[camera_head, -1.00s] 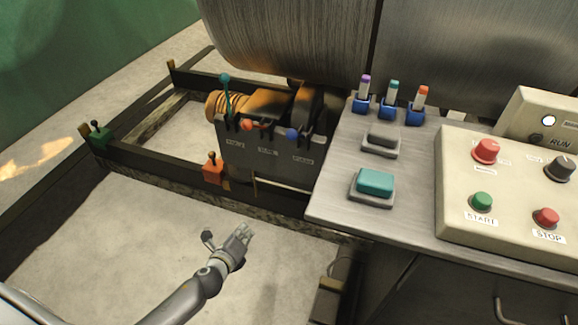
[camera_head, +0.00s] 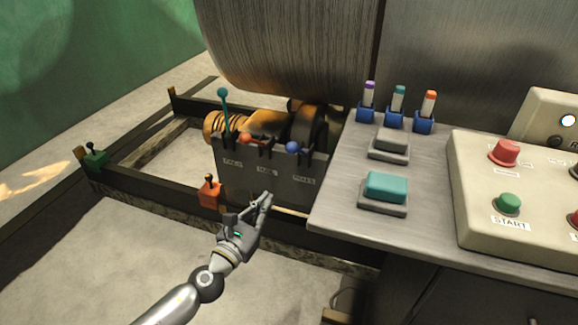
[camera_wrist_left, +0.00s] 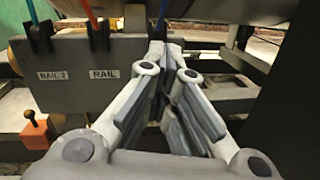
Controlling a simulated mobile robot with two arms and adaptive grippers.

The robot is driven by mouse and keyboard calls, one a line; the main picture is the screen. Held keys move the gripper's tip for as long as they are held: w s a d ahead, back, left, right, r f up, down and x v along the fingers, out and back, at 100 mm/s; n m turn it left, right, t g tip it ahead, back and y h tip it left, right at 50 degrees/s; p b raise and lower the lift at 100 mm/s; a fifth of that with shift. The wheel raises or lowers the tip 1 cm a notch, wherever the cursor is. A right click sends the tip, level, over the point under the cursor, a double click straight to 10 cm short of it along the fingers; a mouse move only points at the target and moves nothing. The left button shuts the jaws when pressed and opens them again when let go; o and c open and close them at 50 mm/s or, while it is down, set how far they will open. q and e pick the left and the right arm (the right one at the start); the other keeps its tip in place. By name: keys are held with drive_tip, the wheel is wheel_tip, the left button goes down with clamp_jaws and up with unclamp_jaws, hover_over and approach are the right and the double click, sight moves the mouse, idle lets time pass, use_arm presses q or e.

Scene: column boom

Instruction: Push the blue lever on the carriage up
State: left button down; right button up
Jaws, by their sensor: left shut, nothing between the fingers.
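The carriage is a dark grey box (camera_head: 235,170) with three levers in slots along its top. The blue lever's round knob (camera_head: 292,147) is at the right slot and sits low, close to the box top. A red-orange lever knob (camera_head: 246,138) is also low, and a teal lever (camera_head: 222,92) stands upright at the left. My left gripper (camera_head: 265,199) is shut and empty, in front of the carriage and below the blue knob, apart from it. In the left wrist view its fingertips (camera_wrist_left: 165,48) cover part of the carriage front; a blue rod (camera_wrist_left: 163,8) shows above them.
A metal bench (camera_head: 335,200) with a teal button (camera_head: 386,186) and a control box (camera_head: 470,190) stands close on the right. A large metal drum (camera_head: 285,50) is behind the carriage. An orange block with a small lever (camera_head: 209,194) sits on the rail left of my gripper.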

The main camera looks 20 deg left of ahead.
use_arm(q)
drive_tip(key=w+d+r+p, duration=0.1)
drive_tip(key=w+r, duration=0.1)
drive_tip(key=w, duration=0.4)
drive_tip(key=w+d+r+p, duration=0.1)
drive_tip(key=w, duration=0.5)
drive_tip(key=shift+d+r, duration=0.3)
drive_tip(key=shift+r, duration=0.05)
use_arm(e)
drive_tip(key=x, duration=0.7)
drive_tip(key=shift+s, duration=0.25)
drive_tip(key=shift+a+f, duration=0.1)
drive_tip(key=shift+a, duration=0.05)
use_arm(q)
drive_tip(key=shift+w+r, duration=0.1)
use_arm(e)
drive_tip(key=shift+f, duration=0.1)
use_arm(q)
drive_tip(key=shift+r+p, duration=0.15)
drive_tip(key=shift+p, duration=0.2)
use_arm(e)
drive_tip(key=shift+f+g, duration=0.3)
drive_tip(key=shift+f, duration=0.35)
use_arm(q)
drive_tip(key=shift+w, duration=0.1)
use_arm(e)
drive_tip(key=shift+f, duration=0.1)
